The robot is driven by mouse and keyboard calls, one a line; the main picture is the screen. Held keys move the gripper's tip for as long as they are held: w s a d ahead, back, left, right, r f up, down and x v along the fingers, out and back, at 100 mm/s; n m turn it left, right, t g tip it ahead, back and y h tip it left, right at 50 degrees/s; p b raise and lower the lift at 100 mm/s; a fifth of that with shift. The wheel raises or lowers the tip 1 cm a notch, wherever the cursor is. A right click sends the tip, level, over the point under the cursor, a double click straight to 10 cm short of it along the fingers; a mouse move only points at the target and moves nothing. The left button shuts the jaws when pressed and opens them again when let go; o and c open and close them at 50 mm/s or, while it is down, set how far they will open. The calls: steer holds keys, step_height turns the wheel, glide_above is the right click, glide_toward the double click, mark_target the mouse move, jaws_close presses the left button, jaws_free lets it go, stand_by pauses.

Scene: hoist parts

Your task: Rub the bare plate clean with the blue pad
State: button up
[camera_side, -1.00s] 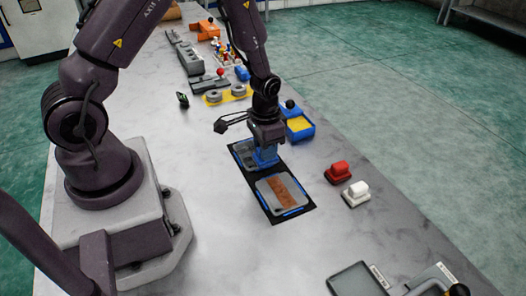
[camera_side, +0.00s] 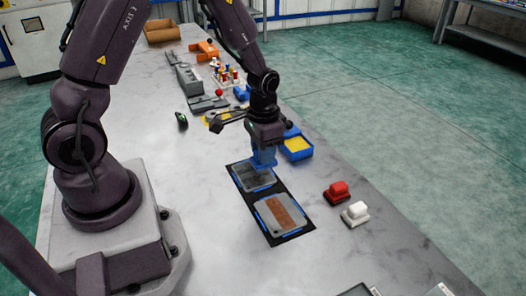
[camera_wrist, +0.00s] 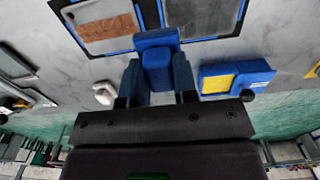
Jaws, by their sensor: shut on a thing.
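My gripper (camera_side: 265,145) is shut on the blue pad (camera_side: 263,160); the pad also shows between the fingers in the wrist view (camera_wrist: 157,62). Two plates lie on a black mat. The far plate (camera_side: 250,180) is grey with dark smudges and shows in the wrist view (camera_wrist: 205,14). The near plate (camera_side: 268,218) is grey with a rust-brown patch (camera_side: 287,211) and also shows in the wrist view (camera_wrist: 92,40). The pad is at the far plate's far edge in the side view, partly covering it. I cannot tell whether they touch.
A blue box (camera_side: 307,156) with a yellow top stands just right of my gripper. A red block (camera_side: 337,193) and a white block (camera_side: 355,214) sit right of the near plate. Various parts stand farther back.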

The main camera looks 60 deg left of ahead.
mark_target(260, 183)
steer(key=shift+f, duration=0.2)
steer(key=shift+f, duration=3.65)
steer(key=shift+a+f, duration=0.35)
steer(key=shift+a, duration=0.7)
jaws_close()
steer(key=shift+a, duration=1.85)
steer(key=shift+d, duration=2.95)
steer(key=shift+r, duration=4.15)
